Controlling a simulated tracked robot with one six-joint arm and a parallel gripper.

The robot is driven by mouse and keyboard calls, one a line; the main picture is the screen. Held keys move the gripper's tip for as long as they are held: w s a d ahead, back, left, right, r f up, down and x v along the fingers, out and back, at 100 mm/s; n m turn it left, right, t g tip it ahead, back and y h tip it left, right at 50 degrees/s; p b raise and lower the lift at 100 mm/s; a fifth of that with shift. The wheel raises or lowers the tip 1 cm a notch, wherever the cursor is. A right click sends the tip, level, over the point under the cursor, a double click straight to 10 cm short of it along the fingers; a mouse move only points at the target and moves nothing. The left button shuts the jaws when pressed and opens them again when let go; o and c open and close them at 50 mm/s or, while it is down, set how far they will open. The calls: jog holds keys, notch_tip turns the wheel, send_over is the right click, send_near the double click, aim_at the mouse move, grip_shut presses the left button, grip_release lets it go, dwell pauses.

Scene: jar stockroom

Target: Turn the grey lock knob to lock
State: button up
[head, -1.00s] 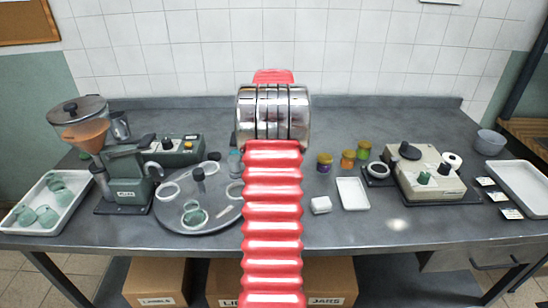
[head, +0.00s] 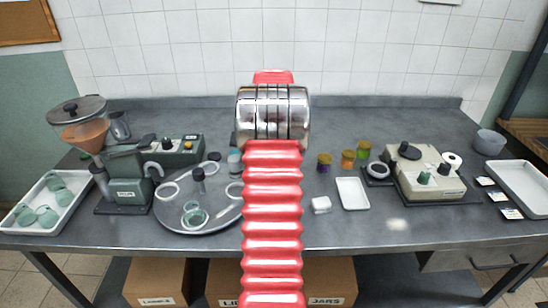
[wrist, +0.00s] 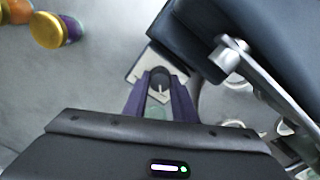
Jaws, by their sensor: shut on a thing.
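In the wrist view a dark grey knob (wrist: 160,77) with a pale pointer mark stands on a light plate (wrist: 142,65). My gripper (wrist: 160,82) has its two purplish fingers on either side of the knob and is shut on it. I cannot tell which way the pointer counts as locked. In the head view my red ribbed arm hides the gripper and the knob.
A dark block (wrist: 220,35) with a metal lever (wrist: 250,75) is close on the right in the wrist view. A purple jar (head: 324,163) and an orange jar (head: 348,160) stand right of my arm. The round tray (head: 172,220) is left of it.

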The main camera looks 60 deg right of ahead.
jog(key=shift+w+d+r+n, duration=0.1)
jog(key=shift+d+n, duration=0.05)
jog(key=shift+n, duration=0.35)
jog(key=o, duration=1)
jog(key=shift+o, duration=0.2)
notch_tip(320, 180, up, 14)
jog(key=shift+f, duration=0.2)
dwell(0.4)
